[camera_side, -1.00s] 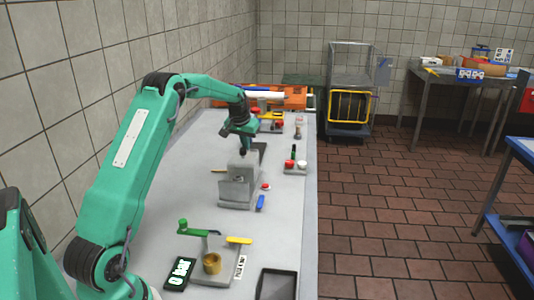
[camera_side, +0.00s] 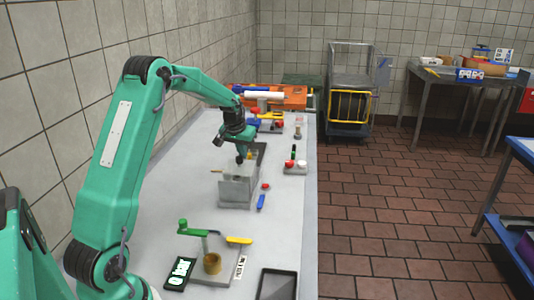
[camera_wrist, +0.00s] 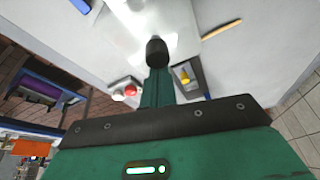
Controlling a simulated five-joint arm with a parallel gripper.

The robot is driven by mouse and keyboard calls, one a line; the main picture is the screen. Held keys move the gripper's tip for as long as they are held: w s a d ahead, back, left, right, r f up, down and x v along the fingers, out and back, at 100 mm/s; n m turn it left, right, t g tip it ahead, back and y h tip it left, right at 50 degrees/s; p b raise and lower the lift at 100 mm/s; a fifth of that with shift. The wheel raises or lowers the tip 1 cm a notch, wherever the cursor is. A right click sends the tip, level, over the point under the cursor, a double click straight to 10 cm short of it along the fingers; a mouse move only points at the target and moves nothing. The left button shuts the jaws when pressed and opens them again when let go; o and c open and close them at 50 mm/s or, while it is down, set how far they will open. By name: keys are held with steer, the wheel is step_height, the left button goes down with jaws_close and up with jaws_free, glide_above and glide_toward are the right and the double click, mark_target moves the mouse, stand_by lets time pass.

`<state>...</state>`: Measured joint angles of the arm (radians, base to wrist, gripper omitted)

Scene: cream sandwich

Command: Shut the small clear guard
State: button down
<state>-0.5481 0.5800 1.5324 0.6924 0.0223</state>
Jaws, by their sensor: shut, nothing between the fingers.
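The grey box-shaped machine (camera_side: 236,193) stands on the bench in the middle of the side view. A pale, see-through-looking panel, which appears to be the clear guard (camera_side: 236,172), lies low over its top; its edges are faint, and I cannot tell whether it is fully down. My gripper (camera_side: 241,159) is shut and empty, pointing down just above the machine's top. In the wrist view my gripper's dark tip (camera_wrist: 157,48) is in front of a pale flat surface (camera_wrist: 125,30). Whether the tip touches the guard is unclear.
Behind the machine is a dark-edged tray (camera_side: 259,154) with a yellow item. A blue-handled item (camera_side: 261,202) and a red button (camera_side: 265,186) lie beside the machine. A gauge fixture (camera_side: 212,263) stands nearer.

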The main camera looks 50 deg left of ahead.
mark_target(242, 169)
steer(key=s+d, duration=0.3)
steer(key=shift+s+d+f, duration=0.1)
steer(key=shift+s+d, duration=0.1)
steer(key=shift+s, duration=0.05)
stand_by(0.4)
